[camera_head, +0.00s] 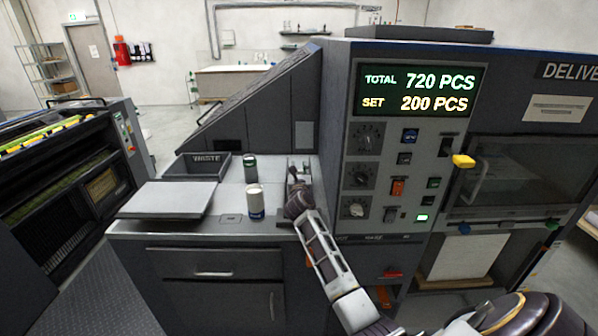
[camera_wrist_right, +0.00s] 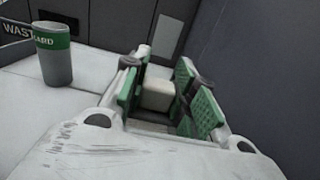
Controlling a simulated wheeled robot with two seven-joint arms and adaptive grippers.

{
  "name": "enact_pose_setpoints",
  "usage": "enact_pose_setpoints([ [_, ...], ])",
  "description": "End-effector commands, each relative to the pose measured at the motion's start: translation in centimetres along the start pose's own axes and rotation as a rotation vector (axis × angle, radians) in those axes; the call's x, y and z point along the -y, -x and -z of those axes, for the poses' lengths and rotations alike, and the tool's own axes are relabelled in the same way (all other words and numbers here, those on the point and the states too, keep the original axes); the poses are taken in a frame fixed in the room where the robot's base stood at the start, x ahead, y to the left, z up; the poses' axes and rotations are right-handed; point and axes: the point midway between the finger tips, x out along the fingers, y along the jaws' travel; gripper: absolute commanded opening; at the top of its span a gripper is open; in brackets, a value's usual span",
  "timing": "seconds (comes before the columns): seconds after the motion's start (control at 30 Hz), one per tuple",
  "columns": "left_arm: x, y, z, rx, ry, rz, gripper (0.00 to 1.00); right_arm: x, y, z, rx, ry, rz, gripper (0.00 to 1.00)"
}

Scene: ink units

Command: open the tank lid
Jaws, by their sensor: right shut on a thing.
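My right gripper (camera_head: 297,178) is at the back right of the light counter, against the dark machine wall. In the right wrist view its green-padded fingers (camera_wrist_right: 160,97) are closed around a small pale block (camera_wrist_right: 157,96). The block may be the grip of the tank lid, but the fingers and wrist hide most of what lies around it. I cannot make out the tank or the lid's edge, nor whether the lid is raised. My left gripper is not in view.
A white and blue can (camera_head: 256,201) and a green-banded can (camera_head: 250,168) stand left of my right gripper; the green-banded one also shows in the wrist view (camera_wrist_right: 54,58). A waste bin (camera_head: 197,166) and a flat grey plate (camera_head: 165,200) lie further left. A control panel (camera_head: 395,170) rises at right.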

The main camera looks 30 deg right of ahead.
Motion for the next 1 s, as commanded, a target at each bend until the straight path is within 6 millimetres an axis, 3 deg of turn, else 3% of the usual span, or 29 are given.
enact_pose_setpoints([
  [0.5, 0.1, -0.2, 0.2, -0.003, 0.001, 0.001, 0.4, 0.0, -3.6, -0.1, 0.001, -0.001, 0.0, 0.0],
  [0.87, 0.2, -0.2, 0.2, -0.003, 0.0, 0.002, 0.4, 0.0, -3.8, -0.1, 0.001, -0.001, 0.0, 0.0],
  [0.9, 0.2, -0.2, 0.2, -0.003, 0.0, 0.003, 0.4, 0.0, -3.8, -0.1, 0.001, -0.001, 0.0, 0.3],
  [1.0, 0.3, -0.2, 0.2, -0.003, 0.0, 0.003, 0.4, 0.0, -3.8, -0.1, 0.001, -0.001, 0.0, 0.43],
])
